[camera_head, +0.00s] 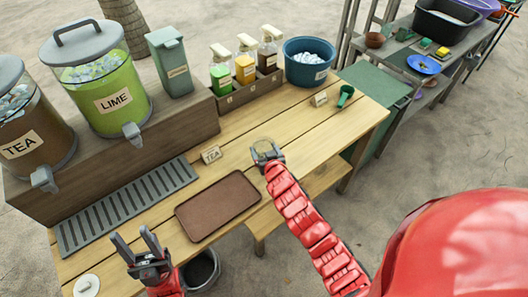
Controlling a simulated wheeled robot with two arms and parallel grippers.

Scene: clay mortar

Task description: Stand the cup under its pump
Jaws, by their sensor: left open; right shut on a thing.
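My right gripper (266,152) is shut on what looks like a clear cup, at the front of the wooden table; the cup is small and mostly hidden by the fingers. Several pump bottles stand in a brown rack at the back: a green one (221,81), an orange one (245,69) and a dark brown one (268,53), each with a pale pump head. The held cup is in front of this rack and apart from it. A small card reading TEA (211,154) stands left of my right gripper. My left gripper (139,247) is open and empty at the table's front left.
A brown tray (217,205) and a grey slatted drip grate (125,207) lie on the table. TEA (25,140) and LIME (112,98) dispensers stand behind on a raised shelf. A blue ice tub (309,61) and green scoop (345,96) are at the right.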

